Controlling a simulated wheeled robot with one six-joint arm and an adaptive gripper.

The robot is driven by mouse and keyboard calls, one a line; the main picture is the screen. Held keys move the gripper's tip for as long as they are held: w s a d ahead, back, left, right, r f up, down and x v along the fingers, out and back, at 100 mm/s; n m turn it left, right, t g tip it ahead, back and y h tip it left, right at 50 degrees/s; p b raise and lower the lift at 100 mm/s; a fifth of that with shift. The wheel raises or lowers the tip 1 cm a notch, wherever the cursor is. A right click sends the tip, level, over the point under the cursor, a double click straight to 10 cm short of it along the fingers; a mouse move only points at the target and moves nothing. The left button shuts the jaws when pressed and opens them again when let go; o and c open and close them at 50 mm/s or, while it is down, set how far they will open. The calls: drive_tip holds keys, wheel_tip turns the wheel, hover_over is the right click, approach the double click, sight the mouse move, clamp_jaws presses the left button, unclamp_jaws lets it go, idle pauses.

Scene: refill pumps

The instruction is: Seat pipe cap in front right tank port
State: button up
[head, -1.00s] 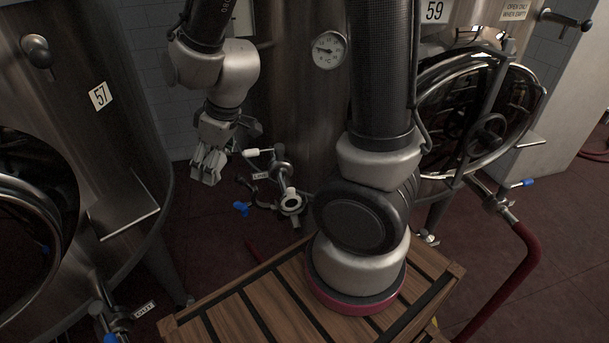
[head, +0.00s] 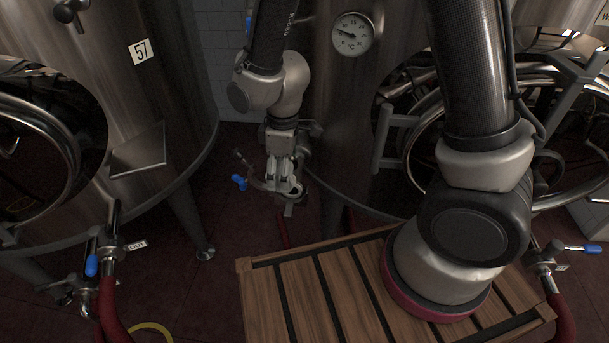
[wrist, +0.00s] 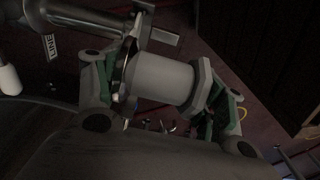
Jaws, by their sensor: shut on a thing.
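My gripper (head: 288,192) hangs, fingers down, in front of the middle tank's (head: 345,90) lower valve pipework, which it partly hides. In the wrist view my gripper (wrist: 165,95) is shut on a pale grey, flanged, cylindrical piece, which I take for the pipe cap (wrist: 163,82). The piece lies sideways between the two fingers. A metal pipe (wrist: 90,16) with a flat bracket lies just beyond it at the upper left. In the head view a blue valve handle (head: 239,182) shows left of the gripper. The port's opening is hidden, and I cannot tell whether the cap touches it.
A slatted wooden platform (head: 315,285) bears my arm's base. Tank 57 (head: 165,90) stands at the left, with a valve (head: 92,262) and red hose (head: 108,305) below. Another blue-handled valve (head: 580,248) is at the right. Red floor (head: 215,285) is clear between.

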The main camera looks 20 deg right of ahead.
sight(287, 208)
drive_tip(key=shift+s+d+f, duration=0.4)
drive_tip(key=shift+f, duration=0.05)
drive_tip(key=shift+s+f, duration=0.1)
drive_tip(key=shift+f, duration=2.1)
drive_tip(key=shift+c, duration=1.2)
drive_tip(key=shift+f, duration=2.4)
drive_tip(key=shift+a, duration=0.1)
